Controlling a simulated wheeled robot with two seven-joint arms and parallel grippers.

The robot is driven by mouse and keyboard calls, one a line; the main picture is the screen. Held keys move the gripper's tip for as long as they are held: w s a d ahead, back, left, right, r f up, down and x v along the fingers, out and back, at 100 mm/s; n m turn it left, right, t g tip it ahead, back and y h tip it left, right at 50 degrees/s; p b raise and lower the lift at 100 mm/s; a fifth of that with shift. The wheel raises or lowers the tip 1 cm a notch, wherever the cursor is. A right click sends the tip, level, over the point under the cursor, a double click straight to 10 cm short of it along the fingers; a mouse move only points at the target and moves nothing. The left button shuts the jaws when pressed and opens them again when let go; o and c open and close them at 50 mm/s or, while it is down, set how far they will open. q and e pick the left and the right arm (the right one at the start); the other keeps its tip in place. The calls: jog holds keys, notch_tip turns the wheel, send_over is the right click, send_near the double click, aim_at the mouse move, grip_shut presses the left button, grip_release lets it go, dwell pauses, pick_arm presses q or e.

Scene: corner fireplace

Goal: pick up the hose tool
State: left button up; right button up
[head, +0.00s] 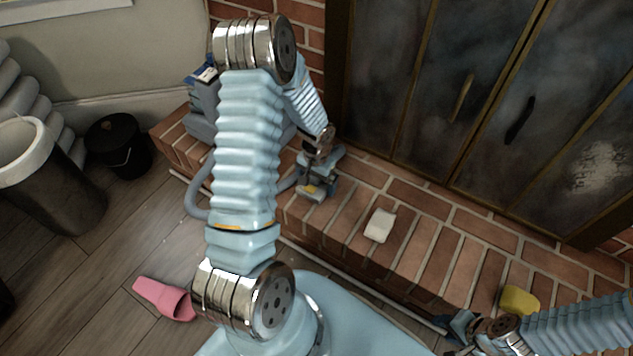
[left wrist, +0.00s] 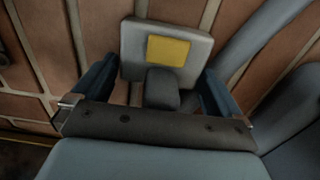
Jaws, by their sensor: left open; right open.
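The hose tool (head: 309,191) is a grey piece with a yellow patch, lying on the brick hearth in the head view. In the left wrist view the hose tool (left wrist: 190,52) shows its wide grey head and yellow patch, with a darker neck reaching back towards the gripper. My left gripper (head: 318,170) is over the tool, seen partly behind my own arm. In the left wrist view my left gripper (left wrist: 160,75) is open, one blue finger on each side of the tool's neck. I cannot tell whether they touch it. My right gripper (head: 468,333) is open at the lower right.
A grey hose (head: 194,190) curves behind my left arm from a grey-blue machine (head: 201,122). A white block (head: 380,225) and a yellow object (head: 519,300) lie on the hearth (head: 425,240). A pink slipper (head: 163,298) and black bucket (head: 119,146) are on the floor.

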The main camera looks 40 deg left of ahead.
pick_arm(q)
jog(key=shift+c, duration=0.2)
jog(key=c, duration=0.9)
jog(key=shift+r, duration=0.1)
jog(key=shift+r, duration=0.3)
notch_tip(320, 180, up, 2)
jog(key=shift+r+p, duration=0.1)
jog(key=shift+p, duration=0.2)
jog(key=s+r, duration=0.1)
jog(key=r, duration=0.1)
jog(key=s+d+r, duration=0.1)
jog(key=r, duration=0.1)
jog(key=s+r, duration=0.1)
jog(key=s, duration=0.1)
jog(key=shift+d+r+p, duration=0.3)
jog(key=shift+r+p, duration=0.1)
jog(key=s+d+r, duration=0.3)
jog(key=s+r, duration=0.1)
jog(key=s, duration=0.5)
jog(key=shift+d+r, duration=0.15)
jog(key=shift+d, duration=0.15)
